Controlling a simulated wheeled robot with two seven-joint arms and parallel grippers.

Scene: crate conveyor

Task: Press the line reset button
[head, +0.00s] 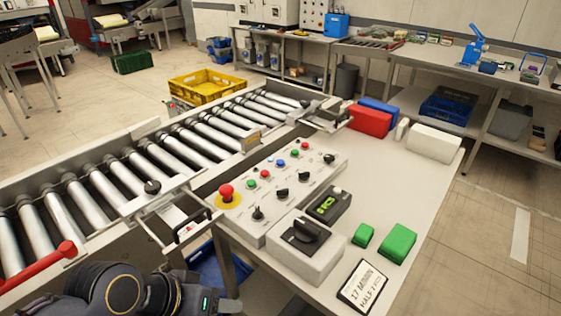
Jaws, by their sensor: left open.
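A light grey control panel (268,228) lies on the bench beside the conveyor. It carries a red mushroom button (226,192) on a yellow disc, a row of small red and green buttons, and one blue button (281,163). Black selector knobs (282,192) run along the other side of the row. The labels are too small to read, so I cannot tell which button is the line reset. My left gripper (226,299) is low at the bottom, left of the bench, apart from the panel. It is open and its fingertips show poorly. My right gripper is out of view.
The roller conveyor (130,178) has a gate with a black handle (196,224) near the panel. A grey box with a black rotary switch (303,237), a green display (328,206), green blocks (397,243) and a sign (362,286) stand on the bench.

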